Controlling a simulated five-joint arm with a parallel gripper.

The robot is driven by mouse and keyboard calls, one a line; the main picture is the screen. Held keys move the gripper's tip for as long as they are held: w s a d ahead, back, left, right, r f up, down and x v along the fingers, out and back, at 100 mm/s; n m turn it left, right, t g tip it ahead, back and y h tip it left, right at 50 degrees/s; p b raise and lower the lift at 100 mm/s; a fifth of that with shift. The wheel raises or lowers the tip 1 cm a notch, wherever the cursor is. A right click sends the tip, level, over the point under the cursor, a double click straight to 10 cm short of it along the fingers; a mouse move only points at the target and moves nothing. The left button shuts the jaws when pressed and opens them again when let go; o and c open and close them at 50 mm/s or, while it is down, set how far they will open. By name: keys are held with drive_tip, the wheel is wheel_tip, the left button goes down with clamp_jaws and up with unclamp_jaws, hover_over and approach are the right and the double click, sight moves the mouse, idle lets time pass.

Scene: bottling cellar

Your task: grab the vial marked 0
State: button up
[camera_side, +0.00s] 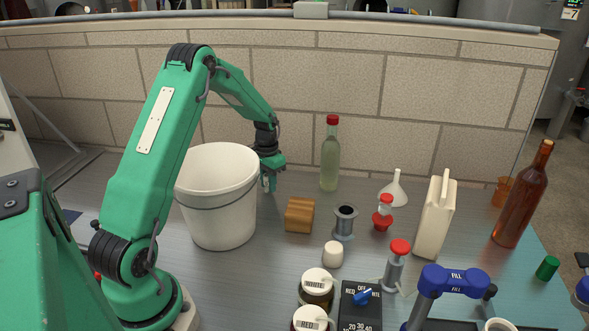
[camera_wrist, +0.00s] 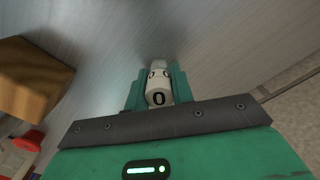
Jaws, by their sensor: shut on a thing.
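The vial marked 0 (camera_wrist: 159,98) is white with a black 0 on its end. In the wrist view it sits between the two green fingers of my gripper (camera_wrist: 156,88), which is shut on it. A paler grey part of it shows past the fingertips. In the side view my gripper (camera_side: 269,182) points down just right of and behind the white bucket, near the table top. I cannot make out the vial there, nor tell whether it touches the table.
The white bucket (camera_side: 217,205) stands close to my gripper. A wooden block (camera_side: 299,215) is in front and to the right; it also shows in the wrist view (camera_wrist: 32,72). A green bottle (camera_side: 330,158) with a red cap stands right. A stone wall (camera_side: 330,85) runs behind.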

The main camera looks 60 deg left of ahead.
wheel_tip(320, 180, up, 10)
drive_tip(key=shift+f, duration=0.15)
idle(0.4)
idle(0.4)
